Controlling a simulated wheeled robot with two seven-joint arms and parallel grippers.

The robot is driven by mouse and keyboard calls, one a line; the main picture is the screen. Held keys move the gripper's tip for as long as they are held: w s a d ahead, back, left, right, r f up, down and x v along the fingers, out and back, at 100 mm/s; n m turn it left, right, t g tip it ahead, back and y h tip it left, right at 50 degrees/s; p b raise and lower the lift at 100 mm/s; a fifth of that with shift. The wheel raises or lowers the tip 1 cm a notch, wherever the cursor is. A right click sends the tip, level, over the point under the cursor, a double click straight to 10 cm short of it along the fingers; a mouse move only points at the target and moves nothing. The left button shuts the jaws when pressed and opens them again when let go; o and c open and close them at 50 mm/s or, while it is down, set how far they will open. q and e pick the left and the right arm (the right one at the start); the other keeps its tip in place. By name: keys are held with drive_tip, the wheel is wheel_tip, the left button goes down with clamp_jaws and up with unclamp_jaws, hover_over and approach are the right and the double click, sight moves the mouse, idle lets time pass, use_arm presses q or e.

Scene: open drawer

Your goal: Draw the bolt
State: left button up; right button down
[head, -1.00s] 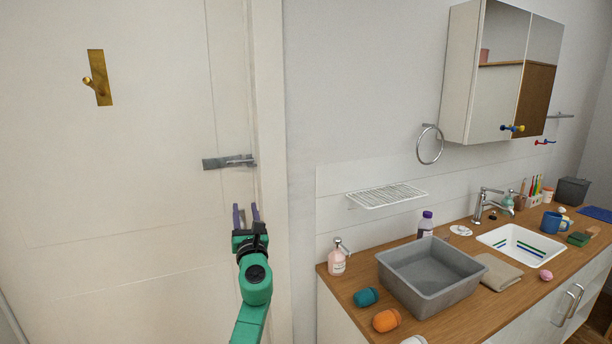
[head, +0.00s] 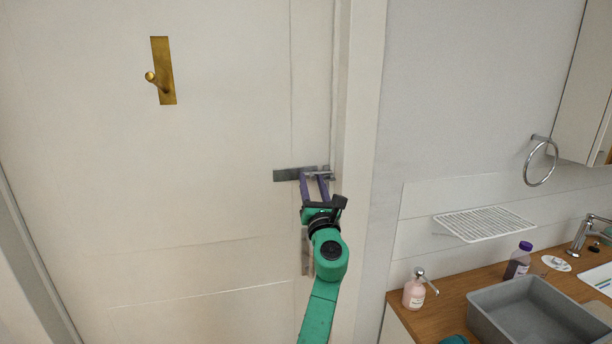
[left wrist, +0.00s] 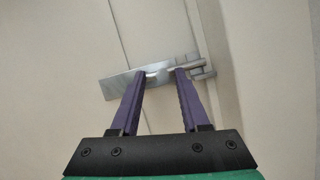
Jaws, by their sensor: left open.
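The grey metal bolt (head: 288,175) is mounted on the white door (head: 220,220) near its right edge. In the left wrist view the bolt's plate (left wrist: 120,88) runs to the left, and its rod end (left wrist: 204,72) reaches the door frame at the right. My left gripper (head: 313,176) is open, with its two purple fingers pointing up at the bolt. In the left wrist view the fingertips (left wrist: 162,74) overlap the bolt's middle, with a small bright part between them. I cannot tell whether they touch it. My right gripper is not in view.
A brass hook (head: 162,72) is on the door, upper left. To the right are a wooden counter (head: 440,312), a pink soap bottle (head: 414,292), a grey basin (head: 530,318), a white wire rack (head: 484,222) and a towel ring (head: 541,162). Open space lies left of my arm.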

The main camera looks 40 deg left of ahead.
use_arm(q)
drive_tip(key=shift+d+r, duration=0.15)
drive_tip(key=shift+d, duration=0.2)
drive_tip(key=shift+d+r, duration=0.1)
drive_tip(key=shift+d, duration=0.1)
drive_tip(key=c, duration=0.3)
drive_tip(key=shift+s, duration=0.1)
clamp_jaws()
drive_tip(key=shift+a, duration=0.1)
idle(0.4)
